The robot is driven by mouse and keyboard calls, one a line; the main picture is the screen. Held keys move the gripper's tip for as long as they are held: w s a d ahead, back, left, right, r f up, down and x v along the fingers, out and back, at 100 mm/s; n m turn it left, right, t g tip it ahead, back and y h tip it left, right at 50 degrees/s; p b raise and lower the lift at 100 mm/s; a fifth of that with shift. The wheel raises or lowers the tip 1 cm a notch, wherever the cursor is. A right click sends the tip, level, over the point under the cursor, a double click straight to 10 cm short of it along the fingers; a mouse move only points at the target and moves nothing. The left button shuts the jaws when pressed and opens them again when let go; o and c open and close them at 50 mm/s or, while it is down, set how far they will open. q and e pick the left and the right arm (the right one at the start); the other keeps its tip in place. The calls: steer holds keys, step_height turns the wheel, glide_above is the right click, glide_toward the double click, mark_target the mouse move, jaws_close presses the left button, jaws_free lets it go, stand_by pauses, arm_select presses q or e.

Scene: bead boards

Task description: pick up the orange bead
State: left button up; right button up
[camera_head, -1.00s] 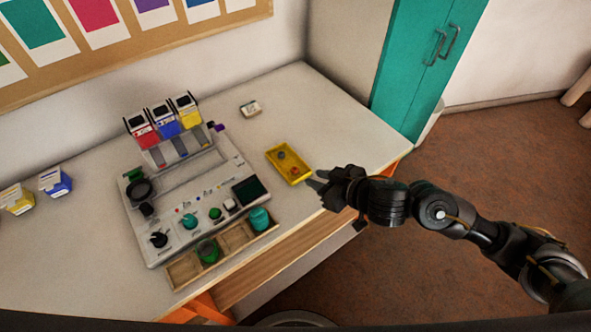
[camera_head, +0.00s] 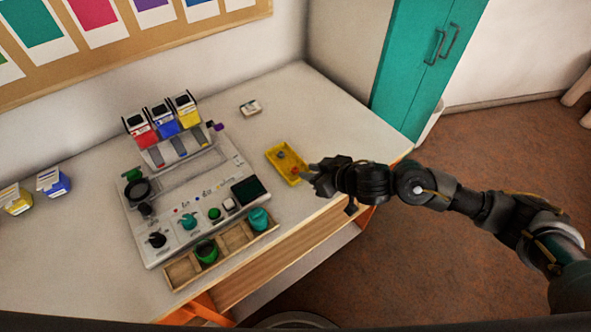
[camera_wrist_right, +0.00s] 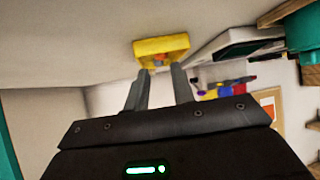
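The orange bead (camera_head: 295,170) lies in the yellow tray (camera_head: 273,153) on the table, near the tray's front right end. A dark bluish bead (camera_head: 281,155) lies behind it in the same tray. My right gripper (camera_head: 305,171) is at the tray's right edge, with its fingers pointing left toward the orange bead. In the right wrist view the gripper (camera_wrist_right: 161,75) has its two fingers apart with nothing between them. The orange bead (camera_wrist_right: 159,60) and yellow tray (camera_wrist_right: 160,43) show just past the fingertips. My left gripper is not in view.
A grey machine (camera_head: 165,222) with levers and red, blue and yellow bins stands left of the tray. A wooden tray (camera_head: 183,272) holding a green cup (camera_head: 206,252) and a teal cup (camera_head: 259,219) is in front. A small white box (camera_head: 250,107) lies behind. The table between is clear.

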mark_target(297, 170)
steer(key=x, duration=0.5)
steer(key=shift+a+f, duration=0.1)
steer(key=shift+a, duration=0.05)
jaws_close()
